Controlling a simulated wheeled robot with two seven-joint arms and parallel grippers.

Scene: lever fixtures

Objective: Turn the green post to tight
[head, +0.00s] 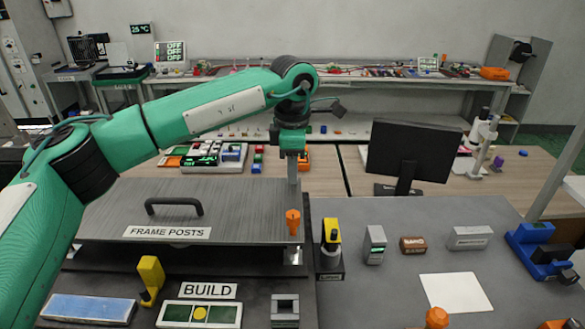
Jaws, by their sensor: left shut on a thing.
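Which way the post is turned cannot be told. An orange post (293,221) stands upright near the panel's front right corner, in front of my left gripper and apart from it. My right gripper is not in view.
A dark handle (174,206) rises from the panel. A yellow-topped device (331,235) stands just right of the panel. A monitor (412,150) stands at the back right. A yellow lever (151,275) and a BUILD sign (208,291) are in front.

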